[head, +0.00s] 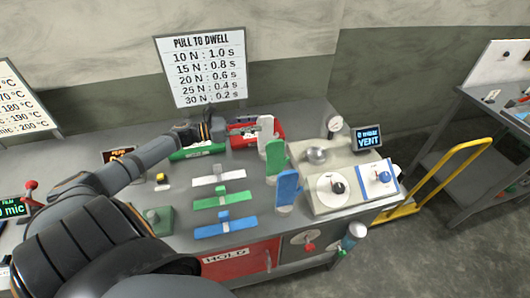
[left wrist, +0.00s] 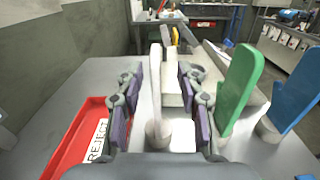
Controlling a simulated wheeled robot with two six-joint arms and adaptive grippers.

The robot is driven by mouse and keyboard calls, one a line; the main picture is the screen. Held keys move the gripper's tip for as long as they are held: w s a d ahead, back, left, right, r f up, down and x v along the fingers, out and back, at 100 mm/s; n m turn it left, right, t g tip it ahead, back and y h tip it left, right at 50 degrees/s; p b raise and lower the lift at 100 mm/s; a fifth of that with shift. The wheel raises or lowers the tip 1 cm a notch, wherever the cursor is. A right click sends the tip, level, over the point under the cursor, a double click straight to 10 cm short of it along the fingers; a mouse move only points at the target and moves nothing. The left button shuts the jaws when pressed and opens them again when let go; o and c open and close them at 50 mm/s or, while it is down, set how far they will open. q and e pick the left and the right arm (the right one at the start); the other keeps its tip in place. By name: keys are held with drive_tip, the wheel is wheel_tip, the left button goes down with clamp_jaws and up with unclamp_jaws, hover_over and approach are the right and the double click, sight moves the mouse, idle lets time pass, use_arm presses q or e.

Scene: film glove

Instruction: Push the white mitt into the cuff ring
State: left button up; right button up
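The white mitt (head: 265,130) stands upright on a pale round base at the back of the bench, beside the green mitt (head: 276,157). My left gripper (head: 214,127) is a short way to its left in the head view. In the left wrist view the gripper (left wrist: 160,95) is open, and the white mitt (left wrist: 155,85) shows edge-on between its purple-padded fingers with gaps on both sides. A round grey metal part, seemingly the cuff ring (head: 317,154), sits on the beige machine to the mitt's right. My right gripper is not in view.
The blue mitt (head: 288,187) stands nearest the front, and the green mitt is close to the gripper's right finger in the left wrist view. A red reject tray (left wrist: 66,140) lies to the left there. White, green and blue flat strips (head: 225,203) lie mid-bench.

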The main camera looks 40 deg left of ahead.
sight(265, 122)
use_arm(q)
drive_tip(key=x, duration=0.5)
drive_tip(key=shift+w+a+f, duration=0.2)
drive_tip(key=shift+a+f, duration=0.05)
drive_tip(key=shift+a, duration=0.05)
drive_tip(key=shift+d, duration=0.1)
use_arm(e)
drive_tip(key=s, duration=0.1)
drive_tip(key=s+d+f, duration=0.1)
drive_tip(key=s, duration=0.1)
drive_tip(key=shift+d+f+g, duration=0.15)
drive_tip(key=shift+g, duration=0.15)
use_arm(q)
drive_tip(key=shift+s, duration=0.1)
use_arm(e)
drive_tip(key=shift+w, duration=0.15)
use_arm(q)
clamp_jaws()
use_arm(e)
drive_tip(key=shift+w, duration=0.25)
